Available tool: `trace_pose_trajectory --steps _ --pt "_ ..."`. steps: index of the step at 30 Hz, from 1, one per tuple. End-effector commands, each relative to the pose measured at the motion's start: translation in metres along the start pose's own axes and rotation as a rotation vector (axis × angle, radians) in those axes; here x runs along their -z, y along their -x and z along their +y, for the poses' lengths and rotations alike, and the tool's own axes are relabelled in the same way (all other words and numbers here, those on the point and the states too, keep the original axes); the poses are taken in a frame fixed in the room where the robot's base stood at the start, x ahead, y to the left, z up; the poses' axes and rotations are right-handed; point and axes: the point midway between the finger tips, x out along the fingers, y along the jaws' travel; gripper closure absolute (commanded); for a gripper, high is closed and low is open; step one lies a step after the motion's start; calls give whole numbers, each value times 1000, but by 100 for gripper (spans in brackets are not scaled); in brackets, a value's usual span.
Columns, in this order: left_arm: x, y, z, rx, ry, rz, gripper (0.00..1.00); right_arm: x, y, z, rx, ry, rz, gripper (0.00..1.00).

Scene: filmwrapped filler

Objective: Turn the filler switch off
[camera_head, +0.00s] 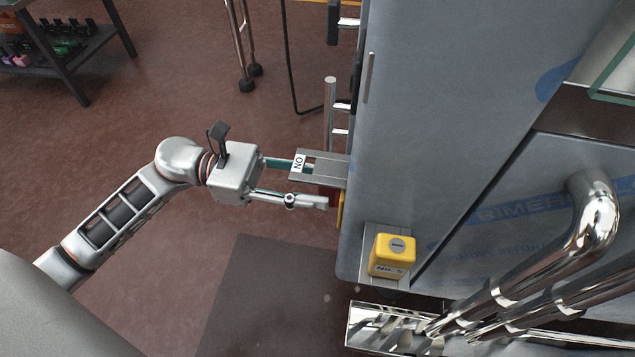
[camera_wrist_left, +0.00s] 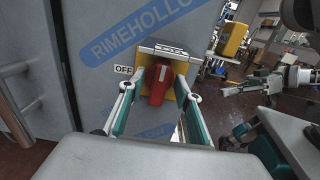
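The filler switch is a red handle (camera_wrist_left: 160,84) on a yellow plate (camera_wrist_left: 146,74), mounted on the grey cabinet side. In the wrist view it stands nearly upright, slightly tilted. An OFF label (camera_wrist_left: 123,70) is left of it. Contact is unclear. A silver arm with a gripper, likely my right (camera_wrist_left: 227,91), shows small in the wrist view.
The cabinet (camera_head: 440,120) has a vertical handle bar (camera_head: 330,110) beyond the switch. A yellow box (camera_head: 393,255) sits on its near edge. Shiny pipes (camera_head: 540,275) are at right.

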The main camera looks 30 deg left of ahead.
Motion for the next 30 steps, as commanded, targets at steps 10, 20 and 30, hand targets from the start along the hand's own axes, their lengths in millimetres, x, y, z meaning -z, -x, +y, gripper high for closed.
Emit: trace_pose_trajectory --steps 10,20,30 --pt "0 -5 0 0 0 0 67 0 0 0 0 0 0 100" --pt "0 -5 0 0 2 0 100 0 0 0 0 0 0 100" --pt "-2 -5 1 1 99 1 100 7 0 3 -6 37 7 100"
